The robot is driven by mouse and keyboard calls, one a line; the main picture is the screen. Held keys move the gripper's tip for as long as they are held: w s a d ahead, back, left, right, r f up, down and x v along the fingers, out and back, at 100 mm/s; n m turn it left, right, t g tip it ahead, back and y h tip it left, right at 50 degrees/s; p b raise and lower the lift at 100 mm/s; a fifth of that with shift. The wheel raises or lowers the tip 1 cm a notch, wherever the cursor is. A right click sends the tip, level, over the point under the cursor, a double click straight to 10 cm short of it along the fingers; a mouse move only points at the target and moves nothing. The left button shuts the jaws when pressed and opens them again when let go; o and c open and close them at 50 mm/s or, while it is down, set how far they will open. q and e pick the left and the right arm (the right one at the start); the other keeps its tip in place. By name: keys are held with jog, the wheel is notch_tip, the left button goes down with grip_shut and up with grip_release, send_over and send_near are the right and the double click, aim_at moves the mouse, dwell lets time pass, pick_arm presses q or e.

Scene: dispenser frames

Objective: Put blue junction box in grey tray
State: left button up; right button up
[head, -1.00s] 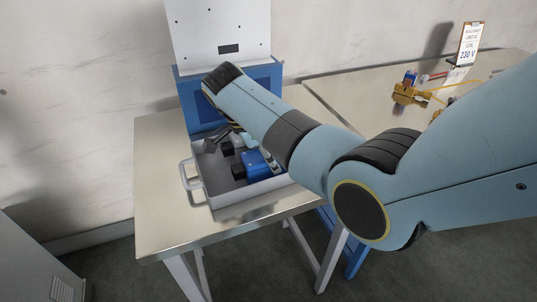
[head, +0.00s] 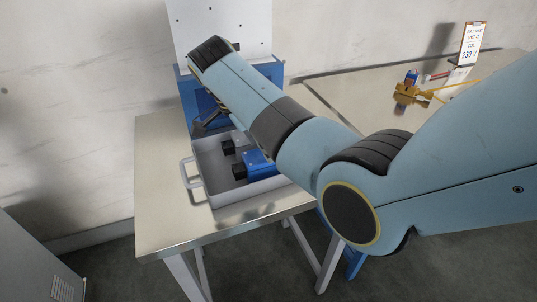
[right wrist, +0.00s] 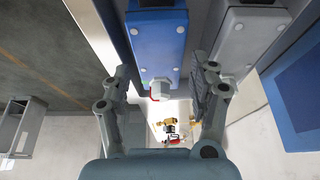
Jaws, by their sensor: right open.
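The grey tray (head: 250,198) sits on the near table with a handle at its left. The blue junction box (head: 259,166) lies inside it with black fittings at its left; my arm hides part of it. My right gripper (head: 207,124) is at the tray's far left edge, in front of the blue stand, mostly hidden by my forearm. My left gripper is not in view.
A blue stand with a white panel (head: 220,28) rises behind the tray. A grey box (right wrist: 250,35) is beside the blue one in the wrist view. The right table holds a yellow part (head: 408,93) and a sign (head: 470,43). The near table's front left is clear.

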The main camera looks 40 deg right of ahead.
jog(key=v, duration=0.7)
jog(key=shift+r+b, duration=0.2)
jog(key=shift+b, duration=0.25)
jog(key=shift+a, duration=0.1)
